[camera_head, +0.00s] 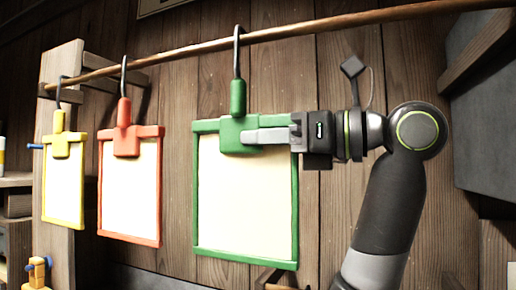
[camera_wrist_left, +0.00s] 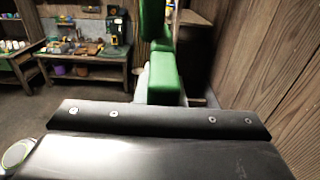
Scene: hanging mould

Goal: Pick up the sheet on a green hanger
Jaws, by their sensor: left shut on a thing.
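The sheet (camera_head: 240,200) is pale, in a green frame, and hangs from a green hanger (camera_head: 238,98) whose dark hook goes over a wooden rod (camera_head: 300,28). My left gripper (camera_head: 255,136) is shut on the green hanger at its block, on the frame's top edge. Its grey fingers reach in from the right and cover part of that block. In the left wrist view the green hanger (camera_wrist_left: 163,75) stands upright just beyond the gripper body; the fingertips are mostly hidden. My right gripper is not in view.
A red-framed sheet (camera_head: 130,190) and a yellow-framed sheet (camera_head: 63,185) hang to the left on the same rod. A wooden post (camera_head: 62,62) supports the rod at the left. A plank wall stands behind. The left wrist view shows a workbench (camera_wrist_left: 88,62) farther off.

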